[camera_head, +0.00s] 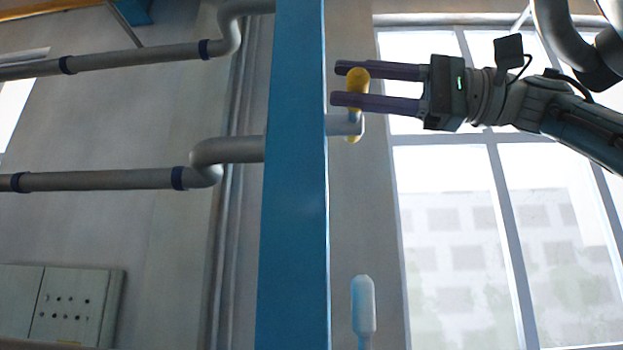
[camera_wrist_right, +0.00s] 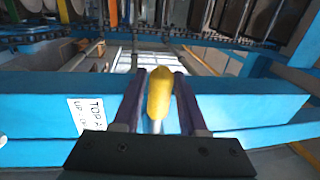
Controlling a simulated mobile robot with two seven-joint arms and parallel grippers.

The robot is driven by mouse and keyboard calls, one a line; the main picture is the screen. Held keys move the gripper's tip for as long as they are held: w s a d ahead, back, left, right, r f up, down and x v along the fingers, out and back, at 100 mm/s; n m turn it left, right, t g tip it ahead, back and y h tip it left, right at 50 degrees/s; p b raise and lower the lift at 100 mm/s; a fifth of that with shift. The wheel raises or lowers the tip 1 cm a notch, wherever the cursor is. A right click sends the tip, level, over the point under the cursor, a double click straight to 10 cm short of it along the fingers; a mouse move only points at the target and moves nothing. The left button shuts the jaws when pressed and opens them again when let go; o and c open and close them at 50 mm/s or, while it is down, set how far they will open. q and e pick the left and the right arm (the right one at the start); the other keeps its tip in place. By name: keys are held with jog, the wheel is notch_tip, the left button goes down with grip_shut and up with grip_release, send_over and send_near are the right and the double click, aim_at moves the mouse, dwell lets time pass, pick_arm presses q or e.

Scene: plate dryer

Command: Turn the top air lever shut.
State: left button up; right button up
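The top air lever has a yellow grip (camera_head: 357,80) on a pale stem that comes out of the right side of the blue post. My right gripper (camera_head: 343,84) reaches in from the right with its two dark fingers apart, one above the other. The yellow grip lies between the fingers. In the right wrist view the yellow grip (camera_wrist_right: 160,92) stands between the two purple fingers (camera_wrist_right: 160,98). The fingers look close to it, but I see no clear clamping on it. My left gripper is not in view.
The blue post (camera_head: 293,200) stands upright in the middle. A second, pale lever (camera_head: 363,305) is lower down. Grey pipes (camera_head: 110,180) run to the post from the left. A white label (camera_wrist_right: 86,115) starting with "TOP" is on the blue beam. A window (camera_head: 470,220) is behind at right.

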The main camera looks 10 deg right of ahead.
jog(key=shift+o, duration=1.4)
jog(key=v, duration=1)
